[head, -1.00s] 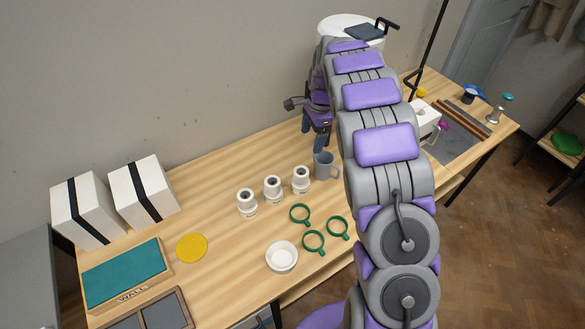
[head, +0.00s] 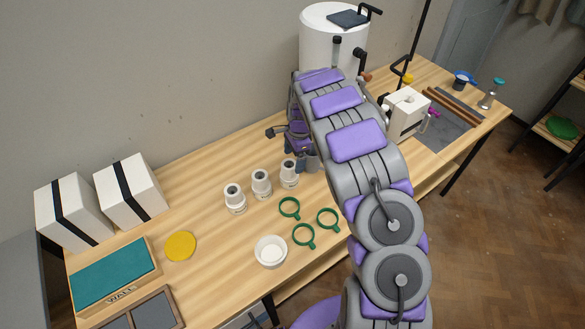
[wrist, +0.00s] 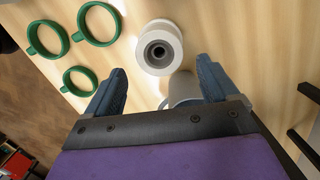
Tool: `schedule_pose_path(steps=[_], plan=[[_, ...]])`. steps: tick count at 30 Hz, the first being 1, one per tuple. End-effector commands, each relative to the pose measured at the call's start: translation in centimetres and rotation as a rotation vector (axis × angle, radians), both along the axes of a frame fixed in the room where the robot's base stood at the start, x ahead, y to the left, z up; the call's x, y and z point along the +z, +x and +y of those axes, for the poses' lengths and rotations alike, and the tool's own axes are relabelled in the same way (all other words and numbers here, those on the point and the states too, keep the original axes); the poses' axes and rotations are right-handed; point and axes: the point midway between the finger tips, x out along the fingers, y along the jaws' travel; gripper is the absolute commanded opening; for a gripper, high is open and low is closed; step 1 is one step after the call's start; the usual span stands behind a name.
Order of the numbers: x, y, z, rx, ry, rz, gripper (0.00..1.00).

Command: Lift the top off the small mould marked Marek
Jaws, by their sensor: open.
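Three small white moulds stand in a row on the table, the left one (head: 235,198), the middle one (head: 262,184) and the right one (head: 289,174). Each has a round grey opening on top. No name on them is readable, so I cannot tell which is Marek's. My gripper (wrist: 160,66) is open and empty in the wrist view. One small white mould (wrist: 160,47) shows just beyond its fingertips, apart from both fingers. In the head view my gripper is low beside the right mould, partly hidden by my arm.
Green rings (head: 303,235) and a white bowl (head: 271,251) lie in front. Two large strapped white moulds (head: 131,190) stand left.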

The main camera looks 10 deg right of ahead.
Motion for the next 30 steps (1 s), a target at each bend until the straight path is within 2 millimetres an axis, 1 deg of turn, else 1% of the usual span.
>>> schedule_pose_path(steps=[1, 3, 7, 9, 15, 20, 30], plan=[[-1.0, -0.1, 0.2, 0.001, -0.002, 0.003, 0.87], [-2.1, -0.1, 0.6, 0.001, -0.003, 0.002, 0.87], [-3.7, -0.2, 1.0, 0.002, -0.005, 0.001, 0.87], [-4.0, -0.2, 0.9, 0.001, -0.003, 0.000, 0.87], [-3.9, -0.2, 0.3, 0.001, 0.003, -0.001, 0.86], [-3.9, -0.1, 0.2, 0.001, 0.004, 0.000, 0.71], [-3.9, -0.2, 1.0, 0.001, -0.003, 0.000, 0.38]])
